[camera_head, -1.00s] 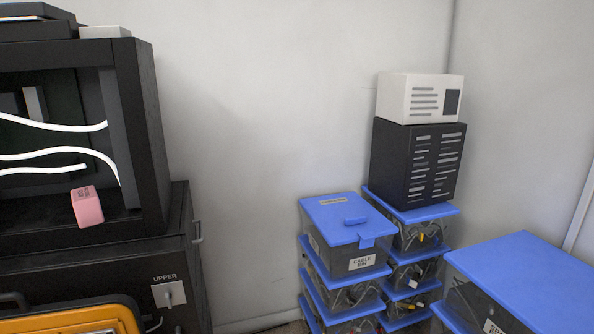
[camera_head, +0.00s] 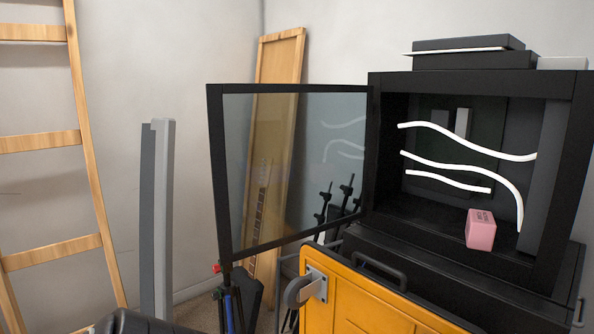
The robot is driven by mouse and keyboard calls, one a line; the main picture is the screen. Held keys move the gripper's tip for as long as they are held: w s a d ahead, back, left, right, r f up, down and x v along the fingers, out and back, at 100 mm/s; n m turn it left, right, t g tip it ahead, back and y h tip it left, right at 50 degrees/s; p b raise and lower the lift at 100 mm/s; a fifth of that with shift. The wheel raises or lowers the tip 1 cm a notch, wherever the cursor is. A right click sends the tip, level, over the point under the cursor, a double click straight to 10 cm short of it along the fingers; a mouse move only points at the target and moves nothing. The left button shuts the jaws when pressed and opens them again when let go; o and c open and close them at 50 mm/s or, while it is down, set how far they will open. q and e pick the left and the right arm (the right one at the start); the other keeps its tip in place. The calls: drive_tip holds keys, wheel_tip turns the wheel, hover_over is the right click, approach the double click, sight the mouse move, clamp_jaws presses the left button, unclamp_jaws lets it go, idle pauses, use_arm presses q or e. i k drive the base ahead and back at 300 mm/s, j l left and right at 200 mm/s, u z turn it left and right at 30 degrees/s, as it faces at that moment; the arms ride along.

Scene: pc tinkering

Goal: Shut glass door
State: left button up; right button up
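The glass door (camera_head: 295,170) has a black frame and a see-through pane. It stands wide open, swung out to the left from the left edge of the black case (camera_head: 480,82). The case's front is uncovered. Inside are white curved cables (camera_head: 470,144) and a pink box (camera_head: 480,229) on the case floor near the front right. Neither of my grippers shows in the head view. A dark rounded shape at the bottom left edge may be part of my arm, but too little of it shows to tell.
A yellow case (camera_head: 375,305) with a caster stands in front, below the door and black case. A wooden ladder (camera_head: 85,190) and grey posts (camera_head: 157,220) stand at the left. A wooden board (camera_head: 280,60) leans behind the door. Dark boxes (camera_head: 465,45) lie on top.

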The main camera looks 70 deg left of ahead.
sight(214, 92)
drive_tip(key=k+j, duration=0.1)
drive_tip(key=j, duration=0.45)
drive_tip(key=k+j, duration=0.1)
drive_tip(key=j, duration=0.4)
drive_tip(key=k+j, duration=0.1)
drive_tip(key=j, duration=0.45)
drive_tip(key=k+j, duration=0.1)
drive_tip(key=j, duration=0.4)
drive_tip(key=k+j, duration=0.1)
drive_tip(key=j, duration=0.45)
drive_tip(key=k+j+u, duration=0.1)
drive_tip(key=j, duration=0.4)
drive_tip(key=k+j, duration=0.1)
drive_tip(key=j, duration=0.45)
